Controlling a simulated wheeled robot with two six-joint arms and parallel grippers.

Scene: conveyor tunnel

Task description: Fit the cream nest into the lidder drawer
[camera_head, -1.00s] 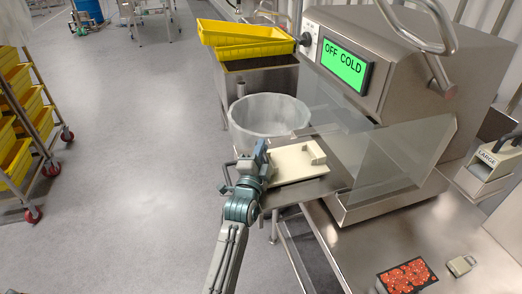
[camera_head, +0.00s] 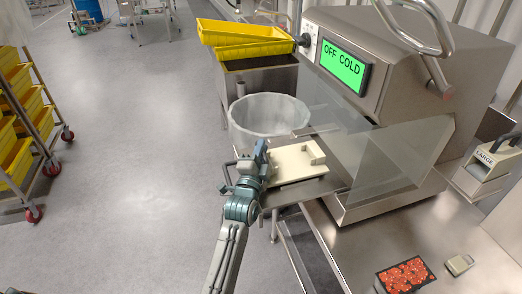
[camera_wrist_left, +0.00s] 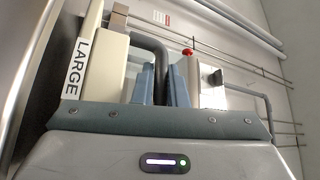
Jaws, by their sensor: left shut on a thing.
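The cream nest (camera_head: 297,168) lies over the metal lidder drawer (camera_head: 318,189), which sticks out to the left of the lidder (camera_head: 395,75). Whether the nest is fully seated is hard to tell. My left gripper (camera_head: 264,158) is at the nest's left end. In the left wrist view my gripper's blue fingers (camera_wrist_left: 163,85) are close together around a dark handle (camera_wrist_left: 152,45). A cream part with the label LARGE (camera_wrist_left: 77,70) stands beside it. The fingers hide the grip itself. My right gripper is not in view.
A whitish round bin (camera_head: 268,120) stands behind the drawer. Clear guard panels (camera_head: 385,160) hang at the lidder's front.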

